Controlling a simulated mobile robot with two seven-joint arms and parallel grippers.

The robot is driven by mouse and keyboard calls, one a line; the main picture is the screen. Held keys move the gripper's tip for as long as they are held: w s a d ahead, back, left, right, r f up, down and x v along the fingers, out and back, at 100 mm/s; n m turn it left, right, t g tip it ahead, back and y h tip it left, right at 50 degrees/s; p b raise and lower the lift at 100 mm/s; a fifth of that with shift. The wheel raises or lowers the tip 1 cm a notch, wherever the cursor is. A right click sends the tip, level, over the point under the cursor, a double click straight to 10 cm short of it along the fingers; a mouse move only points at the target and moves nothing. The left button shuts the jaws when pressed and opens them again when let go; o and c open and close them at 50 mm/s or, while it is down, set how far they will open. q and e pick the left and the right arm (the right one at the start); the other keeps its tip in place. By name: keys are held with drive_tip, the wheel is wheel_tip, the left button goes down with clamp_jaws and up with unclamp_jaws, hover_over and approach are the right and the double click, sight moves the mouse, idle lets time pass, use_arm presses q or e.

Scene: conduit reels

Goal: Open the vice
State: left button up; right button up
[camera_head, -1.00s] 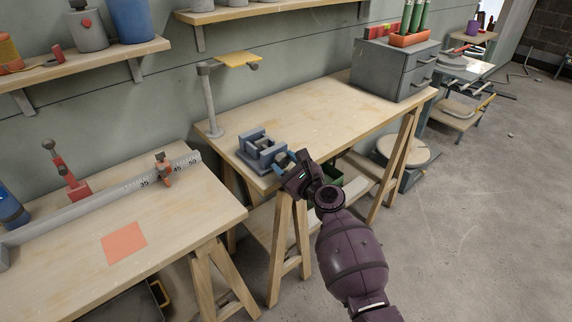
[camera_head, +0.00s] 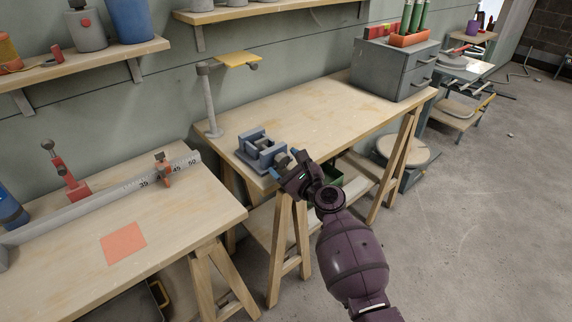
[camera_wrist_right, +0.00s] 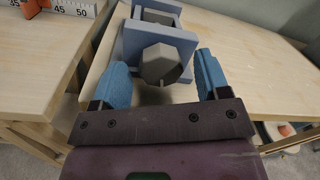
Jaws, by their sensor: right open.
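The vice (camera_head: 262,150) is a small grey-blue block with jaws on the near left corner of the middle workbench. It also shows at the top of the right wrist view (camera_wrist_right: 150,35), where a grey faceted knob (camera_wrist_right: 161,65) sticks out of its near face toward me. My right gripper (camera_head: 283,165) is at the bench's front edge, just in front of the vice. In the wrist view its two blue fingers (camera_wrist_right: 165,80) are spread, one on each side of the knob, with gaps to it. My left gripper is not in view.
The workbench top (camera_head: 330,105) is mostly clear right of the vice. A lamp-like stand (camera_head: 211,105) rises behind the vice, and a grey drawer cabinet (camera_head: 393,70) stands at the far end. Another bench (camera_head: 190,210) with a ruled fence is at the left.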

drive_tip(key=p+v, duration=0.2)
drive_tip(key=v, duration=0.8)
drive_tip(key=shift+s+d, duration=0.25)
drive_tip(key=shift+s, duration=0.1)
drive_tip(key=shift+f, duration=0.1)
